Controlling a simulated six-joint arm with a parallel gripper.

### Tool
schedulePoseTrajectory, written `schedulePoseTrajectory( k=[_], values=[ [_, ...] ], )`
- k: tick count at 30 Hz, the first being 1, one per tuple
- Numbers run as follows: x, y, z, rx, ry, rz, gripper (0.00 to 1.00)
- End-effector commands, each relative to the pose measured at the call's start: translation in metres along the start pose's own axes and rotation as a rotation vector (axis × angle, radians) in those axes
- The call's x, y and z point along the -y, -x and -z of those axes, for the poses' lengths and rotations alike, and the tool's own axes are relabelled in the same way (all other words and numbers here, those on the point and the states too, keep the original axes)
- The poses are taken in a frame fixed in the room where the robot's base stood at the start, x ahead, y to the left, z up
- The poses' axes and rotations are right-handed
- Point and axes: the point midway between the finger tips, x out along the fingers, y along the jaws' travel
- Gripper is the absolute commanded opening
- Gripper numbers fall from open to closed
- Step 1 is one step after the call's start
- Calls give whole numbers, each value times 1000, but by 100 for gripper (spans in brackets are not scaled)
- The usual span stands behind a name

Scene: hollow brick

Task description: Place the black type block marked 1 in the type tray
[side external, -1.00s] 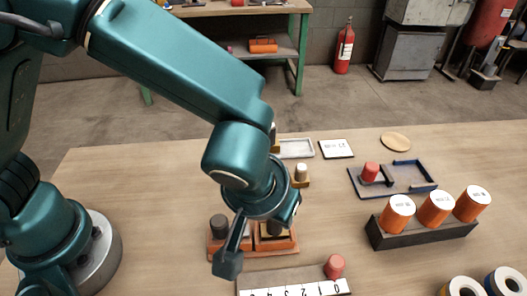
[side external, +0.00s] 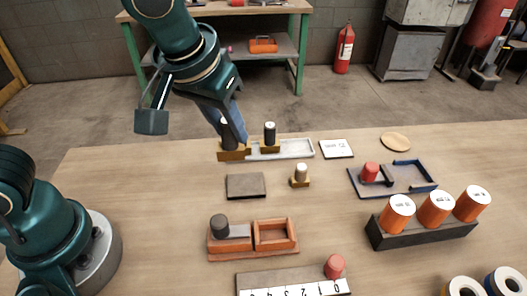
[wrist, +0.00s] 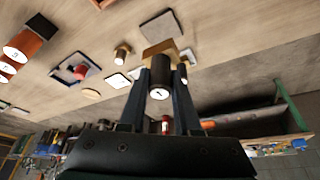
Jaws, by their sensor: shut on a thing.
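The black type block marked 1 (side external: 229,135) has a black round knob and a brass base. My gripper (side external: 226,122) is shut on its knob, at the left end of the pale type tray (side external: 298,149). The wrist view shows the knob (wrist: 160,72) upright between my fingers (wrist: 158,110), with the 1 on its top. Its brass base overlaps the tray's left end in the side view; I cannot tell whether it touches the tray floor. Another black-knobbed brass block (side external: 269,134) stands in the tray, just right of the held one.

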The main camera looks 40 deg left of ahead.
Motion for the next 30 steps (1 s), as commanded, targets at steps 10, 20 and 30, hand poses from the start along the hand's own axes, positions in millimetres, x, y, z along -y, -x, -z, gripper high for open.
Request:
schedulePoseTrajectory(
  k=[10, 20, 30],
  values=[
    [-10, 12, 21, -3, -219, -95, 0],
    [-5, -12, 108, 2, -455, -192, 0],
    [51, -55, 163, 2, -402, -168, 0]
  ],
)
